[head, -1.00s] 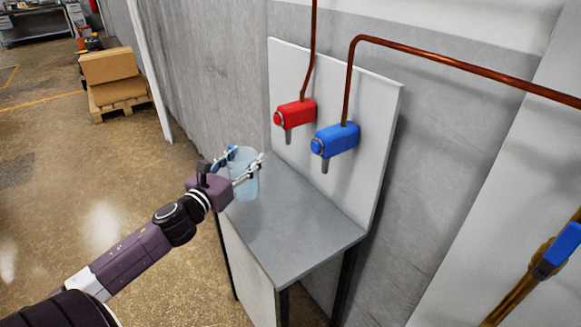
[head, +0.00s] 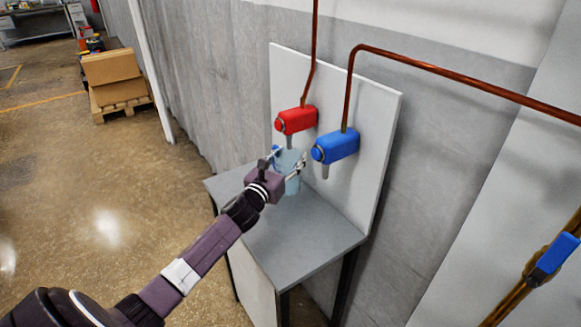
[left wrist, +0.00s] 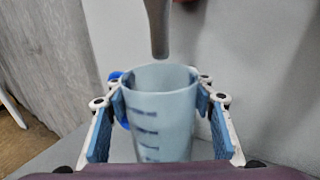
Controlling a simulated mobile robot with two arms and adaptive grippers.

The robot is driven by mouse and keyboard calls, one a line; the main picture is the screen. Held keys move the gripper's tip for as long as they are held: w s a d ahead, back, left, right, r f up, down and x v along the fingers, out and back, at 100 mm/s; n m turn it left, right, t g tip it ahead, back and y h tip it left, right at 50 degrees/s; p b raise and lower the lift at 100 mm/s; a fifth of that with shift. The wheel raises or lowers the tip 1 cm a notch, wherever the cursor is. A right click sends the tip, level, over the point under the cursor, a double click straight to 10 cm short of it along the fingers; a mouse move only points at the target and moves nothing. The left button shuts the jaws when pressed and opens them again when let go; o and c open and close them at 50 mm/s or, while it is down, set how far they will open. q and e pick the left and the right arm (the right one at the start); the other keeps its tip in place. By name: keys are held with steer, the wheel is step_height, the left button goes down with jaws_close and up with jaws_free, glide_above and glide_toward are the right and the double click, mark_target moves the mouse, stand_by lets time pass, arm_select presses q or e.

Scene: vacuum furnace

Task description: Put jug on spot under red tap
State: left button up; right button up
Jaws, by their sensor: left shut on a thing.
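The jug (head: 291,184) is a translucent light-blue measuring vessel. My left gripper (head: 290,161) is shut on it. In the head view the jug is upright below the red tap (head: 296,120), over the back part of the grey table. In the left wrist view the jug (left wrist: 160,115) stands between both fingers, with dark measuring marks on its side. A grey spout (left wrist: 158,30) comes down just behind and above its rim. The jug's base and the spot beneath are hidden, so I cannot tell whether it touches the table.
The blue tap (head: 335,146) is just right of the jug. A white back panel (head: 370,130) stands behind both taps, with copper pipes (head: 440,70) above. The front of the grey table (head: 290,245) is clear. Boxes on a pallet (head: 115,80) stand far left.

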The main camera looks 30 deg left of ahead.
arm_select(q)
step_height(320, 180, down, 3)
steer(key=shift+w+d+f, duration=0.15)
steer(key=shift+w+f, duration=0.05)
steer(key=shift+f, duration=0.1)
steer(key=shift+f, duration=0.25)
steer(key=o, duration=1.6)
steer(key=shift+r, duration=0.1)
steer(key=shift+c, duration=0.2)
